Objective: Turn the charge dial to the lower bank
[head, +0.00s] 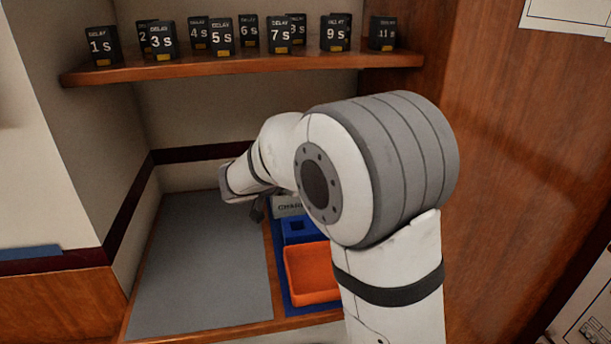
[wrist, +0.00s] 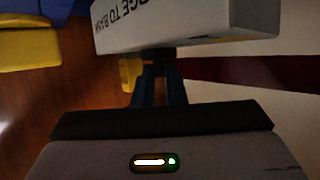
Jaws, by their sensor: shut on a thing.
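A pale box lettered "CHARGE TO BANK" (wrist: 190,22) appears upside down at the top of the wrist view. Part of it, lettered "CHARGE", shows in the head view (head: 287,207) beside my arm. A dark round knob, the charge dial (wrist: 158,53), is on the box's near side. My gripper (wrist: 160,66) is shut on the dial, with its fingertips against it. In the head view my gripper (head: 258,209) is small and dark beside the box. The dial's pointer and bank marks are not readable, and my arm hides part of the box.
A grey mat (head: 200,270) lies bare to the left. A wooden shelf (head: 240,67) above carries several dark numbered delay blocks. A yellow piece (wrist: 25,50) shows in the wrist view.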

